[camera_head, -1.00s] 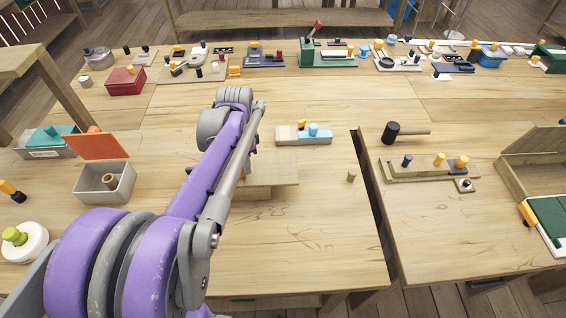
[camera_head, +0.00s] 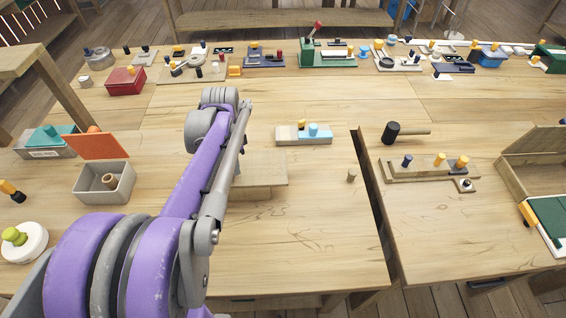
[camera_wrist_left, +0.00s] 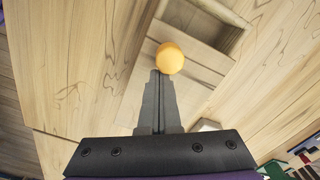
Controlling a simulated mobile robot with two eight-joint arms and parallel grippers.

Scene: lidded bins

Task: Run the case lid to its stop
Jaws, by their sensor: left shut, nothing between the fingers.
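The wooden case (camera_wrist_left: 238,45) shows in the left wrist view with part of its inside open at the top. Its flat wooden lid (camera_wrist_left: 196,78) carries a round orange knob (camera_wrist_left: 170,58). My left gripper (camera_wrist_left: 158,76) is shut and empty, its fingertips right beside the knob; whether they touch it I cannot tell. In the head view the pale lid (camera_head: 262,167) shows to the right of my left arm, which hides the knob, the fingers and part of the case. My right gripper is not in view.
A grey box (camera_head: 118,187) with a raised orange lid stands left of my arm. A small block with blue and yellow knobs (camera_head: 303,137) lies behind the case, and a small peg (camera_head: 351,175) stands to the right. The front of the table is clear.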

